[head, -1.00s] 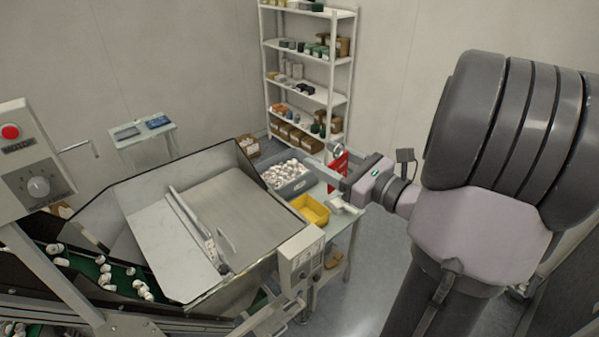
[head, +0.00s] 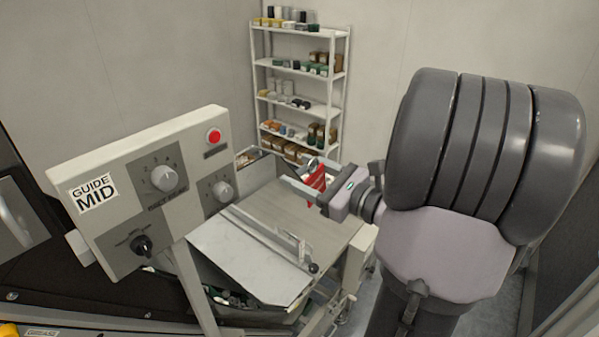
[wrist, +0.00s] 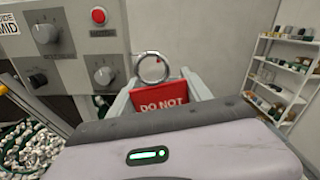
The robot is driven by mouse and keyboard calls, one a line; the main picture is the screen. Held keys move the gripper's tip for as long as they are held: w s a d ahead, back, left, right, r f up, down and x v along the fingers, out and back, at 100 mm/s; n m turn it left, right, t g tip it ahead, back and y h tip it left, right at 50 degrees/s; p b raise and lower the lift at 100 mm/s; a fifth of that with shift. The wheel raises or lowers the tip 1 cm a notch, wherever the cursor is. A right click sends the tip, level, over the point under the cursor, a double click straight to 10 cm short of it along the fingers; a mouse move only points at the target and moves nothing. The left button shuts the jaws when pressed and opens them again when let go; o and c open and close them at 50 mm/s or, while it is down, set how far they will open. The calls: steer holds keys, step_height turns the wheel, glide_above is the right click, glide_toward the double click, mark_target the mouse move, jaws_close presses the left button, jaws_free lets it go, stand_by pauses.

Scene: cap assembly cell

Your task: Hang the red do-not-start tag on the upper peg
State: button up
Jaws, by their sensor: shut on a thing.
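The red do-not-start tag (wrist: 160,97) hangs between the fingers of my gripper (wrist: 158,84) in the wrist view. Its white letters read "DO NOT"; the lower part is hidden behind the gripper body. A metal ring (wrist: 152,67) stands up above the tag at the fingertips. In the head view the tag (head: 317,178) shows as a small red patch beside my gripper (head: 304,178), which is shut on it and held in the air over the far side of the machine. I cannot make out the upper peg in either view.
A grey control panel (head: 107,155) with knobs and a red button (head: 214,136) stands at the left. A sloped metal hopper plate (head: 253,262) lies below my gripper. A white shelf (head: 338,103) with boxes stands at the back wall. Loose white caps (wrist: 35,143) lie lower left in the wrist view.

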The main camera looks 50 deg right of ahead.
steer(key=shift+a, duration=0.2)
steer(key=w+f, duration=0.2)
steer(key=w, duration=0.8)
steer(key=shift+d+p, duration=0.15)
steer(key=shift+p, duration=0.3)
stand_by(0.4)
steer(key=o, duration=1.4)
